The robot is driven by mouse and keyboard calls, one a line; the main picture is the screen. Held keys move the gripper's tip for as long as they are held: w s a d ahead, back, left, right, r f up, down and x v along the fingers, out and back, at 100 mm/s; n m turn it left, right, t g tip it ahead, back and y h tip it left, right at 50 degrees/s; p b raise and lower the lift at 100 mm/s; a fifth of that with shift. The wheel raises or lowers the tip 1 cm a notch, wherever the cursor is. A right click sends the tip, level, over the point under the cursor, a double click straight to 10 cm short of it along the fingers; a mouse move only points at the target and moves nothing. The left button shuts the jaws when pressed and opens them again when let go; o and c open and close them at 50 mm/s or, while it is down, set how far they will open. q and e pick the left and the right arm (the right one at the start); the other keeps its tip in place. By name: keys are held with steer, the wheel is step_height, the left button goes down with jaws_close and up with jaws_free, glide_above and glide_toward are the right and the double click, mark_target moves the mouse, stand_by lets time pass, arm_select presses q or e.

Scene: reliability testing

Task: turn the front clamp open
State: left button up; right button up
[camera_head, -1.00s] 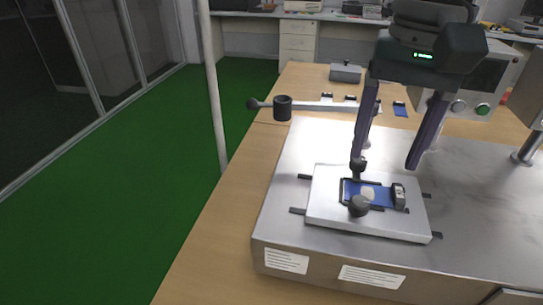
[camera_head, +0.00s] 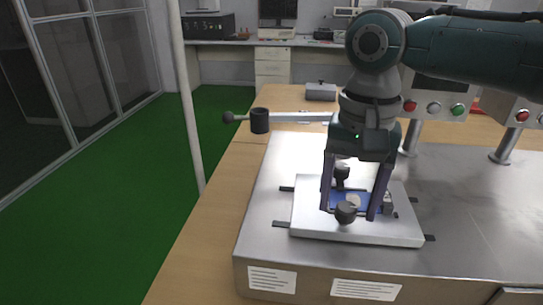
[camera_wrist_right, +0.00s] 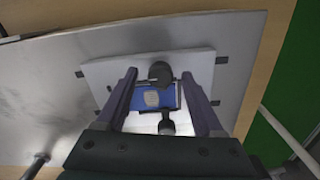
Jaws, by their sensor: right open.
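The front clamp (camera_head: 346,213) has a round dark knob on the near side of a white plate (camera_head: 310,225). It also shows at the top of the wrist view (camera_wrist_right: 160,72). A blue card with a pale patch (camera_wrist_right: 151,98) lies behind it on the plate. A second, rear clamp (camera_head: 342,173) stands at the card's far side. My right gripper (camera_head: 349,211) points down, open and empty. Its two fingers are on either side of the front clamp knob, with gaps on both sides in the wrist view. Whether the fingertips touch the plate cannot be told. My left gripper is not in view.
The plate sits on a broad metal bench unit (camera_head: 450,215). A horizontal bar with a dark cylinder (camera_head: 260,121) reaches left behind my gripper. Control boxes with buttons on posts (camera_head: 505,150) stand at the back right. A grey box (camera_head: 321,92) is further back.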

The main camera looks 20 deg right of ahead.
jaws_close()
stand_by(0.6)
